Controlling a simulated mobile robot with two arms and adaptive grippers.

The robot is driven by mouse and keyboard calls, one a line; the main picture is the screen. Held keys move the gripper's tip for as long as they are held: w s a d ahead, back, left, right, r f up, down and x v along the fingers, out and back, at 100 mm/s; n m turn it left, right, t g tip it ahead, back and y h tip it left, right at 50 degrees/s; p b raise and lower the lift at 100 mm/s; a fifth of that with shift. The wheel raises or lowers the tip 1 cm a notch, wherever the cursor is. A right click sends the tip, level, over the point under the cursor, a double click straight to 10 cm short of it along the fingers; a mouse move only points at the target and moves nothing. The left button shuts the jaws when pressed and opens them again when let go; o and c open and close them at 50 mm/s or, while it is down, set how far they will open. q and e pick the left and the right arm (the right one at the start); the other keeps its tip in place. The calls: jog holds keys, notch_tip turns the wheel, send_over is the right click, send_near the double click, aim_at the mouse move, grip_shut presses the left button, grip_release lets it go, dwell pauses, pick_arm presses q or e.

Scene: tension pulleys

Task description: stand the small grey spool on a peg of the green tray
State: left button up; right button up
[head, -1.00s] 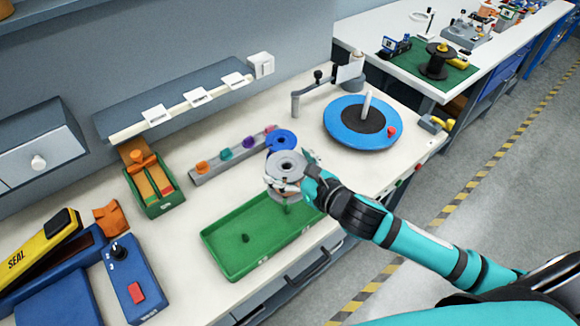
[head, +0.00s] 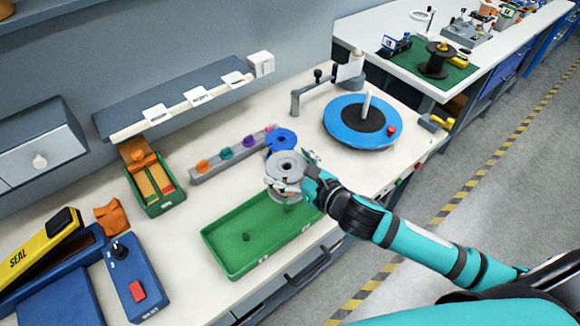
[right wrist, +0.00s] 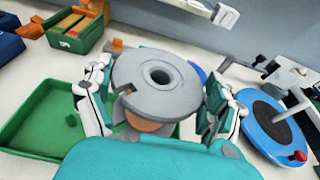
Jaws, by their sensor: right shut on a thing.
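The small grey spool (head: 287,165) is held upright in my right gripper (head: 284,184), over the right end of the green tray (head: 226,264). In the right wrist view the spool (right wrist: 156,85) sits between the two fingers, its round top flange with a centre hole facing the camera. The green tray (right wrist: 30,143) shows there at the left, partly hidden behind the gripper. A short green peg (head: 246,237) stands in the left part of the tray. The tray's right end under the spool is mostly hidden. My left gripper is in neither view.
A blue spool (head: 282,139) stands just behind the held spool, near a grey rack (head: 222,160) with coloured pieces. A blue turntable (head: 340,133) with an upright rod is at the right. A green box (head: 165,202) and a blue control box (head: 133,284) are at the left.

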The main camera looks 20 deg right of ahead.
aim_at(295, 194)
jog(key=shift+f+b, duration=0.55)
jog(key=shift+f, duration=0.45)
jog(key=shift+f, duration=0.15)
jog(key=shift+p, duration=0.3)
jog(key=shift+f, duration=0.2)
dwell(0.4)
jog(key=shift+f+b, duration=0.85)
jog(key=shift+f, duration=0.45)
dwell(0.3)
jog(key=shift+f, duration=0.25)
jog(key=shift+f+b, duration=0.65)
jog(key=shift+f, duration=0.6)
